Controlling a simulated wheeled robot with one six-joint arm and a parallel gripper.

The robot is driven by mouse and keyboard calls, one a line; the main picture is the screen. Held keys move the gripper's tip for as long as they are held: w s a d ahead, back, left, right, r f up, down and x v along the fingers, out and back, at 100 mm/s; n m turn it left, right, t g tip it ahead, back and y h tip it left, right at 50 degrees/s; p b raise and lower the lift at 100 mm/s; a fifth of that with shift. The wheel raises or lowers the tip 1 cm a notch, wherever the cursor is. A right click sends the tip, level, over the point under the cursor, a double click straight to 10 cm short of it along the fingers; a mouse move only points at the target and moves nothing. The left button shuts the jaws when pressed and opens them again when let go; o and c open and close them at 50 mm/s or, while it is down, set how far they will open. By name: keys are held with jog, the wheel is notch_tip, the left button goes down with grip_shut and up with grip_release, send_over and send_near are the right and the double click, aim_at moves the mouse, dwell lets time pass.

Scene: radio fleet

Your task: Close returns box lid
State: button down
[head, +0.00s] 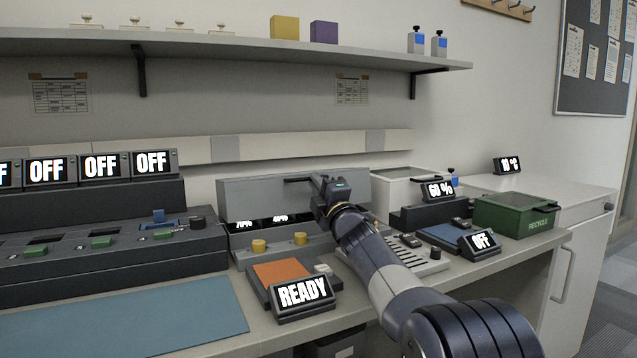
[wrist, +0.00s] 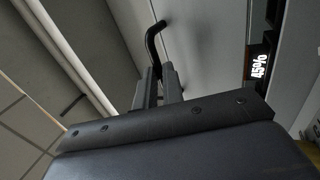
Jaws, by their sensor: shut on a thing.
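A wide grey panel (head: 245,192), which looks like the returns box lid, stands steeply raised at the back of the bench. Its black bar handle (head: 294,180) is near its upper edge. My gripper (head: 316,181) is in front of the panel at this handle. In the wrist view, my gripper (wrist: 158,78) is shut on the curved black handle (wrist: 151,38), which stands out from the grey panel (wrist: 205,50). The box's inside and any label naming it are hidden.
Small displays (head: 243,226) and yellow knobs (head: 259,246) sit below the panel. A READY unit (head: 303,292) is in front. A green recycle box (head: 515,214) and a pale box (head: 392,190) stand to the right. A shelf (head: 240,45) runs above. The blue mat (head: 130,315) is clear.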

jog(key=shift+w+a+f, duration=0.15)
jog(key=shift+f, duration=0.5)
jog(key=shift+w+a+f, duration=0.15)
jog(key=shift+f, duration=0.5)
jog(key=c, duration=1.7)
grip_release()
jog(key=shift+w+a+f, duration=0.15)
jog(key=shift+w, duration=0.05)
jog(key=shift+c, duration=0.2)
jog(key=shift+o, duration=1.1)
jog(key=shift+s, duration=0.25)
jog(key=s+d+p, duration=0.2)
jog(key=s+d, duration=0.4)
jog(key=s, duration=0.7)
jog(key=shift+s, duration=0.2)
jog(key=shift+w, duration=0.1)
jog(key=b, duration=0.2)
send_near(307, 186)
jog(key=w+r, duration=0.1)
jog(key=w+a+r, duration=0.1)
jog(key=shift+w, duration=0.3)
jog(key=shift+w+a+r, duration=0.15)
jog(key=shift+w+r, duration=0.1)
jog(key=shift+w, duration=0.25)
